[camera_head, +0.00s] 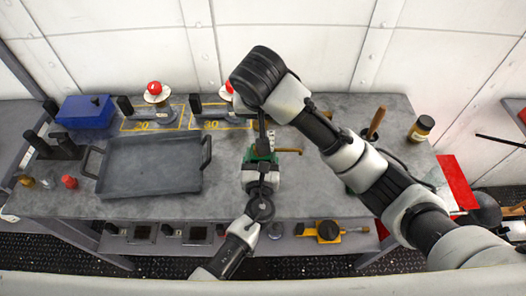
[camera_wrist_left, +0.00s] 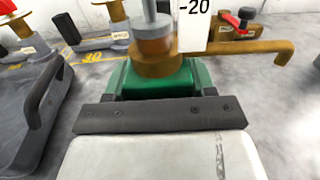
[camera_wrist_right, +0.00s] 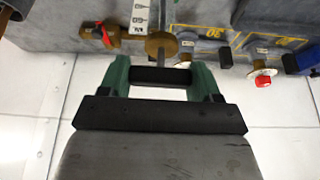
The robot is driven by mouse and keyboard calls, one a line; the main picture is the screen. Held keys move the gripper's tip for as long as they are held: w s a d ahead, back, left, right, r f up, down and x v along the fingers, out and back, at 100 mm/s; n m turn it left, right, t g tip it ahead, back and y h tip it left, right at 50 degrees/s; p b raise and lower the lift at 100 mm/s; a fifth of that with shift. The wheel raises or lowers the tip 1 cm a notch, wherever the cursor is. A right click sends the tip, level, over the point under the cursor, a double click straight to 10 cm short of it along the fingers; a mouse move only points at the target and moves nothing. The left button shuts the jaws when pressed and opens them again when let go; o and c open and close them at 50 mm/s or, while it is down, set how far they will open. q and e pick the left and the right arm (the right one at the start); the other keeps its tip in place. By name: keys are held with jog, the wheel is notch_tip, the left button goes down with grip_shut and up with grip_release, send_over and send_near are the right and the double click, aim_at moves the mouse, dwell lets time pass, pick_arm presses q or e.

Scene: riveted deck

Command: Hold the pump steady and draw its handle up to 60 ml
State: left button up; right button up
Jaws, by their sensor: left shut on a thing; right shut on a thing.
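The pump is a brass body (camera_wrist_left: 158,58) with a white scale plate marked -20 (camera_wrist_left: 196,22) and a bent brass spout (camera_wrist_left: 270,48). My left gripper (camera_wrist_left: 160,72), with green fingers, is shut on the lower pump body. In the head view the spout (camera_head: 290,151) points right on the bench. The black pump handle (camera_wrist_right: 160,77) is a crossbar on a rod, above a brass cap (camera_wrist_right: 161,44). My right gripper (camera_wrist_right: 160,82) is shut on this crossbar from above. The scale strip (camera_wrist_right: 140,15) shows beside the rod; I cannot read the handle's level on it.
A grey tray (camera_head: 150,187) lies left of the pump. A blue box (camera_head: 85,111) and red-knobbed fixtures (camera_head: 154,89) stand along the back. A jar (camera_head: 421,128) stands at the right rear. My right arm passes over the bench's right half.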

jog(key=shift+r, duration=2.8)
jog(key=o, duration=1)
jog(key=shift+a, duration=0.1)
jog(key=shift+c, duration=0.2)
jog(key=w+v, duration=0.1)
jog(key=v, duration=1.5)
jog(key=shift+w+r, duration=0.2)
jog(key=shift+r, duration=0.4)
